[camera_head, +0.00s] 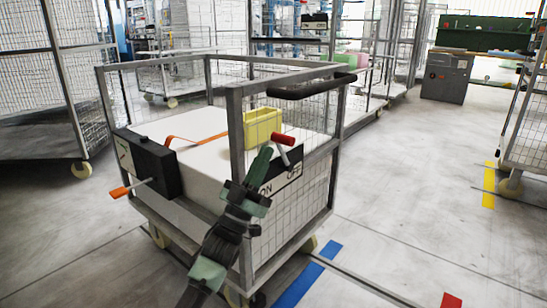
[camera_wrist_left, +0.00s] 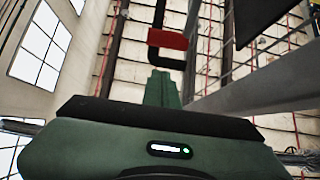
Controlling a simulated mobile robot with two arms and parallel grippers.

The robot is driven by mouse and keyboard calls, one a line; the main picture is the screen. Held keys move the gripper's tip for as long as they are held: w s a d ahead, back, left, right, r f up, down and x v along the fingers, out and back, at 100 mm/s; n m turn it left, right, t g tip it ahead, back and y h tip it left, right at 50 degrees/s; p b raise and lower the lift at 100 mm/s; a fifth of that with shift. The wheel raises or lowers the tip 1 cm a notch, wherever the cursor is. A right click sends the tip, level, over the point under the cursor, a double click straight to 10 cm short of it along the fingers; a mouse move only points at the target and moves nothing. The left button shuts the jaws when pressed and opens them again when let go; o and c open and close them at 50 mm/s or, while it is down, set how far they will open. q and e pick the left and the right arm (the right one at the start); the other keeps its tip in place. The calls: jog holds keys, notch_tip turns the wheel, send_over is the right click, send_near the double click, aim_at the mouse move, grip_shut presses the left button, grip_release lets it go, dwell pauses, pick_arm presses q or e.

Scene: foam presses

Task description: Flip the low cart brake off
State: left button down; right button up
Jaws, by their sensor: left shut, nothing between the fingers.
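The wire-mesh cart (camera_head: 237,130) stands in front of me. On its near right side is a black-and-white plate (camera_head: 279,181) marked ON at left and OFF at right. A bent lever with a red grip (camera_head: 283,139) rises above this plate, between the two words; I cannot tell which setting it is at. My left gripper (camera_head: 264,154) is shut and empty, its fingertips just left of the lever and below the red grip. In the left wrist view the red grip (camera_wrist_left: 168,39) shows just beyond the shut fingers (camera_wrist_left: 161,88); contact is unclear. My right gripper is not in view.
A black box (camera_head: 152,165) with an orange-tipped rod (camera_head: 119,192) is on the cart's left corner. The cart holds a white load (camera_head: 205,140) and a yellow bin (camera_head: 262,126). A black handlebar (camera_head: 311,87) juts above the lever. Open floor lies right.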

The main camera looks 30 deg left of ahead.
pick_arm(q)
jog(key=w+b, duration=0.1)
jog(key=w, duration=0.2)
jog(key=shift+w+d, duration=0.1)
jog(key=shift+w, duration=0.2)
dwell(0.3)
